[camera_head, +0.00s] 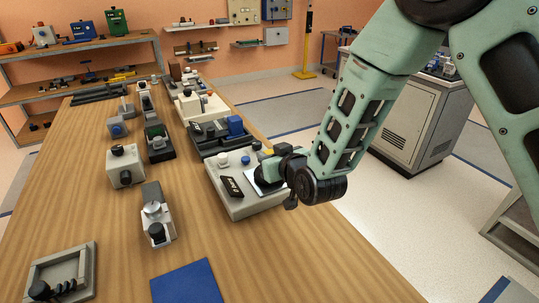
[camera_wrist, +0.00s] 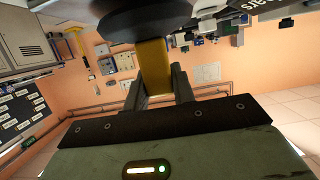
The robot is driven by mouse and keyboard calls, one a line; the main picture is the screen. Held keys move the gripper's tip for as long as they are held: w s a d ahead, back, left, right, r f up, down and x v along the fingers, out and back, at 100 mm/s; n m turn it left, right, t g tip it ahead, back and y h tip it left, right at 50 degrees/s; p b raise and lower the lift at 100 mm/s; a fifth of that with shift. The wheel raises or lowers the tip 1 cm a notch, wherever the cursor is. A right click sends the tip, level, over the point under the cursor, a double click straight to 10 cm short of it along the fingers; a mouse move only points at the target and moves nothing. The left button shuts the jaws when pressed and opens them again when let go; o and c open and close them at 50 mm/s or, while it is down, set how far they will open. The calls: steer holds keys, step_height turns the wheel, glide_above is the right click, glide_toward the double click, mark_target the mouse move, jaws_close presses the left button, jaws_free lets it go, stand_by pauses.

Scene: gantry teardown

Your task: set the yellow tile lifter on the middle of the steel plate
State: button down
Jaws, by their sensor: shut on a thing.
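The yellow tile lifter shows in the wrist view as a yellow handle (camera_wrist: 154,62) with a wide black disc at its end. My gripper (camera_wrist: 158,84) is shut on this handle, one finger on each side. In the head view my gripper (camera_head: 273,155) is over the right part of a pale grey fixture, and only a small bit of the lifter's yellow shows. The steel plate (camera_head: 255,187) is a light, shiny patch on that fixture, largely hidden by the lifter's dark disc and my gripper. I cannot tell whether the disc touches the plate.
The grey fixture (camera_head: 241,208) also bears a black label block, a white knob and a blue knob left of my gripper. A fixture with a blue block (camera_head: 235,126) stands just behind. Small devices line the bench's left side; a blue mat (camera_head: 186,284) lies in front.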

steer(key=shift+f+b, duration=0.3)
steer(key=c, duration=1.1)
jaws_free()
steer(key=shift+s, duration=0.1)
steer(key=p+v, duration=0.2)
steer(key=v, duration=0.2)
steer(key=p+v, duration=0.2)
steer(key=v, duration=0.2)
steer(key=p+v, duration=0.2)
steer(key=v, duration=0.1)
steer(key=shift+s+r, duration=0.25)
steer(key=shift+r, duration=0.25)
steer(key=p, duration=0.3)
steer(key=shift+s+d+r, duration=0.1)
steer(key=shift+s+d, duration=0.1)
steer(key=shift+s, duration=0.05)
